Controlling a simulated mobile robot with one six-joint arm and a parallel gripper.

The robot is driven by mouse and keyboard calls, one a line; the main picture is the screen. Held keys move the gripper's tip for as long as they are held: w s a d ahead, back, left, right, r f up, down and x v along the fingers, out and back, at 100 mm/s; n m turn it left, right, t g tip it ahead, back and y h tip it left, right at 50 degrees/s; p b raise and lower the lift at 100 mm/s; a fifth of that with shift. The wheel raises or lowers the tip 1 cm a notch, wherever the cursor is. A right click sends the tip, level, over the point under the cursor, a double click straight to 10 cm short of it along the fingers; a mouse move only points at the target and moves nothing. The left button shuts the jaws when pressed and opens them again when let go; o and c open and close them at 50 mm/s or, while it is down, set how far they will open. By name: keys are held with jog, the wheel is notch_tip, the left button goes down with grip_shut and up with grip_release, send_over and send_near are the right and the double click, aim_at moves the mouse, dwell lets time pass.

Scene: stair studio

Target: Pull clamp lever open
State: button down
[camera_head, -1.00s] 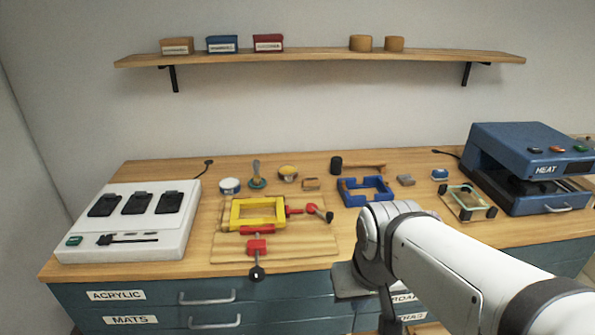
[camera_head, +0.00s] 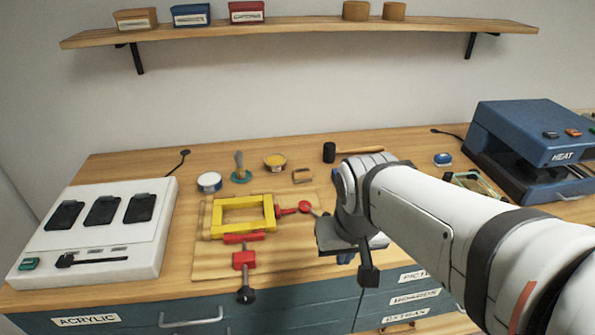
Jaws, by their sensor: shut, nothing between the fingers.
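A yellow square frame (camera_head: 243,216) lies on a wooden board (camera_head: 210,262) on the bench. A red toggle clamp (camera_head: 292,210) presses at the frame's right side; its grey lever runs right and its end is hidden behind my gripper. A second red clamp (camera_head: 244,260) stands at the frame's front, with its lever's black knob (camera_head: 246,295) pointing toward the bench's front edge. My gripper (camera_head: 345,240) is just right of the right clamp, shut and empty. Its fingers are partly hidden by its own dark body, and I cannot tell if it touches the lever.
A white tin (camera_head: 209,182), a brush (camera_head: 239,170), a yellow-filled bowl (camera_head: 275,163) and a mallet (camera_head: 345,152) lie behind the frame. A blue heat press (camera_head: 530,150) stands at the right. Drawers are below.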

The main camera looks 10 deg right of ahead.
jog(key=w+a+f+m+h+b, duration=0.1)
jog(key=w+m+b, duration=0.4)
jog(key=w, duration=0.7)
jog(key=shift+w+a+f+m+t+h, duration=0.4)
jog(key=shift+a+m+h, duration=0.3)
jog(key=shift+a, duration=0.4)
jog(key=x, duration=0.9)
jog(key=shift+f+b, duration=0.15)
jog(key=shift+b, duration=0.15)
jog(key=w, duration=0.1)
jog(key=w+d, duration=0.1)
jog(key=w, duration=0.1)
jog(key=shift+d+f+p, duration=0.3)
jog(key=shift+d+p, duration=0.1)
jog(key=shift+w+d, duration=0.25)
jog(key=shift+w, duration=0.1)
